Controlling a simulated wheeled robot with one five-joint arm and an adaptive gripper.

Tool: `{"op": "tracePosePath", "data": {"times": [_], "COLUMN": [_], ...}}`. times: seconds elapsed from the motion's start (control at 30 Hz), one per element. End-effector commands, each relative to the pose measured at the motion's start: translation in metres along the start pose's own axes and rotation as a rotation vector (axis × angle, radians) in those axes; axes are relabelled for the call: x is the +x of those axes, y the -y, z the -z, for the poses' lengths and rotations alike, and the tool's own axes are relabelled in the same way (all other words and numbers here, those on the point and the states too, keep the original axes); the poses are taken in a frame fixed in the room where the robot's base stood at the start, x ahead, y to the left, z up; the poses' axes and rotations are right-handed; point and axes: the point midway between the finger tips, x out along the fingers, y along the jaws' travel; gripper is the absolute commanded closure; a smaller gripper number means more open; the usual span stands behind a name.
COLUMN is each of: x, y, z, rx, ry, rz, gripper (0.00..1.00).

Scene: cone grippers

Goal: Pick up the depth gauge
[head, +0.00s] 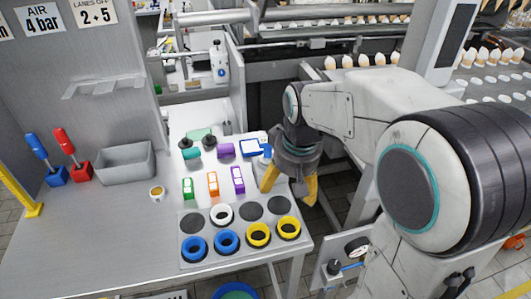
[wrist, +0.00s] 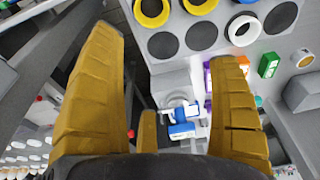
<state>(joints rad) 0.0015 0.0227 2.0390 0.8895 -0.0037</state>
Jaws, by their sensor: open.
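A small blue-and-white piece (head: 249,147), which I take to be the depth gauge, lies on the white mat at its far right, near the bench edge. In the wrist view the blue-and-white piece (wrist: 182,129) shows low in the middle, between my fingers and beyond them. My gripper (head: 288,195) has yellow fingers and is open and empty. In the head view it hangs beside the bench's right edge, to the right of the piece. In the wrist view my gripper (wrist: 168,48) has its fingers spread wide. I see no contact with the piece.
Green (head: 188,187), orange (head: 213,184) and purple (head: 237,180) pieces stand on the white mat. A purple roll (head: 226,150) is left of the blue piece. A grey bin (head: 126,164) is farther left.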

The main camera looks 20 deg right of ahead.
Motion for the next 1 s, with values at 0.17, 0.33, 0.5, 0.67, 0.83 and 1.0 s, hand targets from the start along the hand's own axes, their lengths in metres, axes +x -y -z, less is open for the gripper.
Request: {"op": "tracePosePath", "data": {"times": [0.17, 0.33, 0.5, 0.67, 0.83, 1.0], "x": [0.014, 0.013, 0.004, 0.006, 0.019, 0.032], "y": [0.0, 0.0, 0.0, 0.0, 0.0, -0.001], "z": [0.077, 0.128, 0.156, 0.166, 0.17, 0.173], "rx": [0.001, 0.001, 0.002, 0.002, 0.002, 0.002], "ry": [-0.049, -0.121, -0.179, -0.199, -0.2, -0.199], "rz": [0.0, 0.0, 0.0, 0.0, 0.0, -0.001], "gripper": [0.17, 0.17, 0.17, 0.17, 0.17, 0.17]}}
